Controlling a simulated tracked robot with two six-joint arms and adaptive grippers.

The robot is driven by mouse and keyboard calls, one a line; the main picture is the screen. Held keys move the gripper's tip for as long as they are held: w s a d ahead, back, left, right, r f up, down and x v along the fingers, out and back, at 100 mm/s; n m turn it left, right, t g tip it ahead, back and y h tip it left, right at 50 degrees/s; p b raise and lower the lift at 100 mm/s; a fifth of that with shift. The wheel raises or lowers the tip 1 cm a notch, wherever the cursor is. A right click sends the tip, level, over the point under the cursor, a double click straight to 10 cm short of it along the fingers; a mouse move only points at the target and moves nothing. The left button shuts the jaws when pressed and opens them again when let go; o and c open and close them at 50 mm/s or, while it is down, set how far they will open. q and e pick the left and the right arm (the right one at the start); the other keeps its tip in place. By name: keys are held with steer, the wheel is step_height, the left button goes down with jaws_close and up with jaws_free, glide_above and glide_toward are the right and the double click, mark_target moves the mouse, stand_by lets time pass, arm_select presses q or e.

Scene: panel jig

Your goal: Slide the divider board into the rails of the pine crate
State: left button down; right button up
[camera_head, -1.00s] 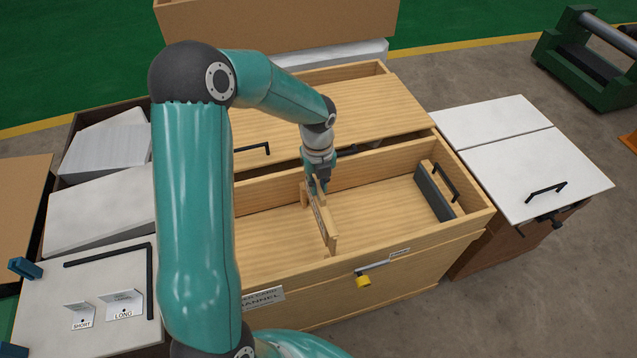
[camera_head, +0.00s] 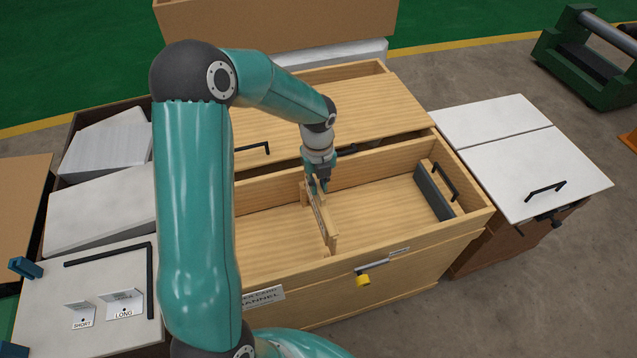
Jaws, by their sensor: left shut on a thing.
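The pine crate (camera_head: 420,240) stands open in the middle, with a label and a yellow-tagged latch on its front. The thin divider board (camera_head: 322,215) stands on edge across the inside of the crate, between wooden rails at the back wall and the front wall (camera_head: 333,243). My left gripper (camera_head: 319,187) reaches down into the crate and is shut on the board's upper edge towards the back. My arm and gripper hide part of it. I cannot tell how deep the board sits in the rails. My right gripper is not in view.
A grey block with a black handle (camera_head: 435,190) sits at the crate's right end. A pine lid or second box (camera_head: 375,105) lies behind. White panels (camera_head: 520,160) stand to the right, and a white-topped unit with SHORT and LONG signs (camera_head: 125,310) to the left.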

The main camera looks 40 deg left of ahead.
mark_target(318, 208)
arm_select(q)
steer(key=shift+f+b, duration=3.7)
steer(key=shift+f, duration=1.8)
steer(key=c, duration=1.1)
jaws_free()
steer(key=shift+r, duration=0.15)
step_height(318, 208, up, 12)
steer(key=shift+a+f, duration=0.1)
steer(key=shift+f, duration=0.05)
